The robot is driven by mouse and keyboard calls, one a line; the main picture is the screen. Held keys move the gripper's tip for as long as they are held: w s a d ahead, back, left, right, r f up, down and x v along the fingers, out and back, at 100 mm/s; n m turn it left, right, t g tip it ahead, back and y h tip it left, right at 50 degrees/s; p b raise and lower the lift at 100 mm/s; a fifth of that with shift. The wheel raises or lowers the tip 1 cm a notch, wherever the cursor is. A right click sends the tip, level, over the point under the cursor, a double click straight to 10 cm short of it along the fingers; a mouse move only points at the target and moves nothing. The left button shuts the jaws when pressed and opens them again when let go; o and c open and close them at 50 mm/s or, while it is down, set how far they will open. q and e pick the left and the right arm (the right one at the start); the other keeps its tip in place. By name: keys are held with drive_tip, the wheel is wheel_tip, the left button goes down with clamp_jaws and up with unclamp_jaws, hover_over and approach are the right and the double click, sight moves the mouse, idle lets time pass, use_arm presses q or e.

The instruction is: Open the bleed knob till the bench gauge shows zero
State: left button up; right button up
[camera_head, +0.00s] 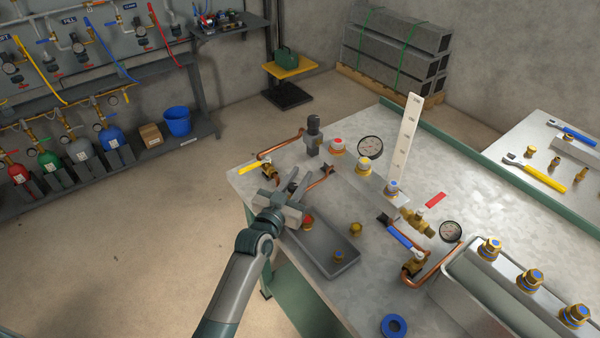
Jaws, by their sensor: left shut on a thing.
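My left gripper (291,187) is shut at the left edge of the metal bench (450,145), beside the copper pipe and the tray. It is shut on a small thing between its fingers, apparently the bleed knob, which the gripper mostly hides. One round gauge (370,147) with a white dial stands at the back of the manifold block. A second gauge (451,231) is farther right, near the copper elbow. The needles are too small to read, and I cannot tell which is the bench gauge. My right gripper is not in view.
A grey tray (345,270) with brass fittings lies close to the gripper. A yellow-handled valve (250,168), a tall white scale (404,140), a red lever (435,200) and a blue-handled valve (404,243) stand around. A blue ring (393,326) lies at the front. The bench's back right is clear.

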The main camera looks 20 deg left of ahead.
use_arm(q)
drive_tip(key=shift+y, duration=0.3)
drive_tip(key=o, duration=1.1)
drive_tip(key=shift+c, duration=0.2)
